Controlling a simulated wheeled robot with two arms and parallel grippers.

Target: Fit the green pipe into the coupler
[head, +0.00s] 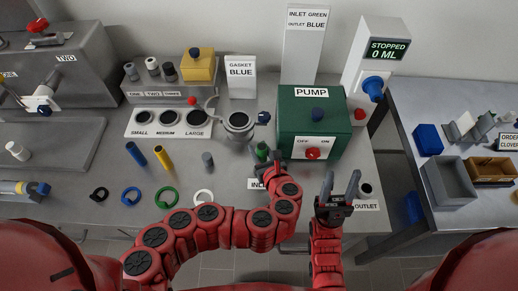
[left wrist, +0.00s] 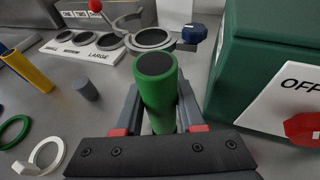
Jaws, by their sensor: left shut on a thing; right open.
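The green pipe (head: 262,151) stands roughly upright in front of the green pump box (head: 292,108). My left gripper (head: 265,166) is shut around it; in the left wrist view the pipe (left wrist: 158,95) is between the two fingers, its dark round top end facing the camera. The pipe's lower end is hidden by my gripper, so I cannot tell whether it touches a coupler. The INLET label (head: 256,184) lies just below, partly covered by my arm; no inlet coupler is visible. A coupler-like dark ring (head: 366,190) stands at the OUTLET label (head: 367,206). My right gripper (head: 340,184) is open and empty, left of it.
Several coloured rings, including a green one (head: 166,197), lie along the bench front. A clamp-like cup (head: 239,123) stands behind the pipe. The pump's red knob (head: 313,154) is close right.

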